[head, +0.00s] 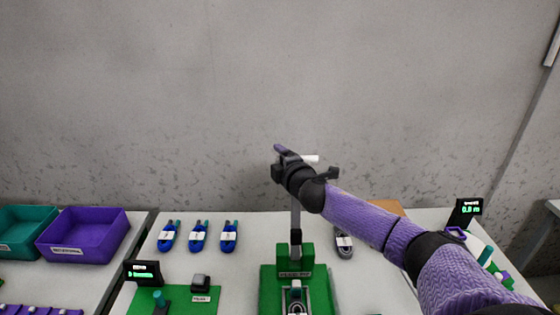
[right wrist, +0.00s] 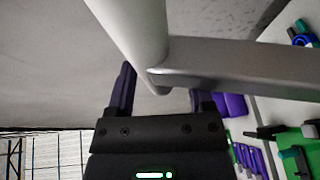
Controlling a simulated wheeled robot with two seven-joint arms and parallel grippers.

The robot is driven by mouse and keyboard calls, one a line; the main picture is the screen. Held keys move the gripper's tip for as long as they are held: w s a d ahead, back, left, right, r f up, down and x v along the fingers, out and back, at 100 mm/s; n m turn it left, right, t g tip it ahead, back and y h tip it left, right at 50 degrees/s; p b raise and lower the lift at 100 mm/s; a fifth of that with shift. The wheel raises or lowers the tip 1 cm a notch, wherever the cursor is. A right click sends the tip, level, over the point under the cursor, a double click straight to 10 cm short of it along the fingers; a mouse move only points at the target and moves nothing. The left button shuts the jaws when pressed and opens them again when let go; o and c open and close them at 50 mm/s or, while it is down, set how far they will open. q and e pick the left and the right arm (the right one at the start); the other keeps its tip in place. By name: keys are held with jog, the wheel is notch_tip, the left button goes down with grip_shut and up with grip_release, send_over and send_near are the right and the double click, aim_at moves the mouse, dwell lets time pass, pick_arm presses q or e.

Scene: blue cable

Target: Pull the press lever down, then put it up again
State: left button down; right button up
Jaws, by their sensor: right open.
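The press (head: 295,285) is green and stands on the table at the bottom centre of the head view. Its grey lever arm (head: 296,220) rises nearly upright, with a white handle (head: 311,159) at the top. My right gripper (head: 281,151) is open at the handle, partly hiding it in the head view. In the right wrist view the white handle (right wrist: 135,35) and grey lever arm (right wrist: 240,60) are close in front of my open fingers (right wrist: 158,92). I cannot tell whether the fingers touch the handle. My left gripper is not in view.
Several blue cable bundles (head: 198,237) lie left of the press and a grey one (head: 344,243) lies to its right. Purple (head: 82,250) and teal (head: 25,247) bins stand at the left. Small displays (head: 143,273) stand on both sides. A grey wall is behind.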

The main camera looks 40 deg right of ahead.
grip_shut()
dwell(0.4)
dwell(0.9)
